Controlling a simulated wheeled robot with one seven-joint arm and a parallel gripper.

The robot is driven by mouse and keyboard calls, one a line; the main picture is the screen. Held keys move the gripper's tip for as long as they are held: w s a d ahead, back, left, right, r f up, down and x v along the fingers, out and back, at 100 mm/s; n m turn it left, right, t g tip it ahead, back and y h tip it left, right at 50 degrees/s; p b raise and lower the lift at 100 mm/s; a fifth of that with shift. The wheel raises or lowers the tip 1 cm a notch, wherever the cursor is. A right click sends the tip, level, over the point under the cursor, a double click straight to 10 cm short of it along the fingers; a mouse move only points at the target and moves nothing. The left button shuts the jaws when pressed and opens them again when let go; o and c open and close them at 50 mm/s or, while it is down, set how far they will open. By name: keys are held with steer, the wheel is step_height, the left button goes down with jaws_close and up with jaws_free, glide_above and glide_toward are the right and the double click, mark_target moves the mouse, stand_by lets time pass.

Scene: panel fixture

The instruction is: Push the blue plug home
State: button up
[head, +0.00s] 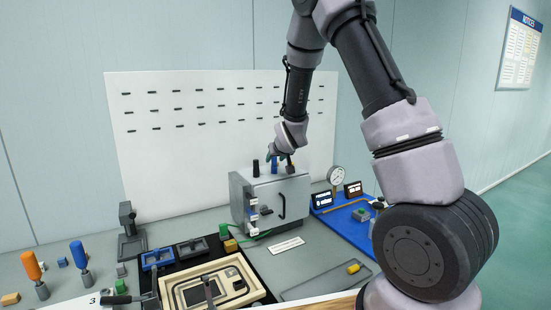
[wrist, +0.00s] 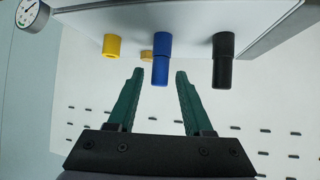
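The blue plug (head: 274,166) stands up from the top of the grey box (head: 237,197). In the wrist view the blue plug (wrist: 161,62) sticks out of the box face, a wide sleeve with a narrower end. My gripper (wrist: 159,73) is open, with one green finger on each side of the plug's free end. Gaps show between both fingers and the plug, so it is not gripped. In the head view my gripper (head: 281,157) is just above the box top and partly covers that area.
A black plug (wrist: 224,60) and a shorter yellow plug (wrist: 112,46) flank the blue one, with a small tan piece (wrist: 147,56) nearby. A pegboard (head: 170,150) stands behind the box. A gauge (head: 336,177) is to its right. Trays and tools crowd the bench in front.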

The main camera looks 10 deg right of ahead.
stand_by(0.3)
steer(key=s+d+r+m+g+y, duration=0.1)
steer(key=s+d+r+m, duration=0.1)
steer(key=s+r, duration=0.8)
steer(key=s+d+r+m+g, duration=0.1)
steer(key=s+d+r, duration=0.2)
steer(key=s+r, duration=0.7)
steer(key=s+r+m+g, duration=0.1)
steer(key=s+r, duration=0.1)
steer(key=s, duration=1.6)
steer(key=shift+d+m+g, duration=0.35)
steer(key=shift+m+g, duration=0.05)
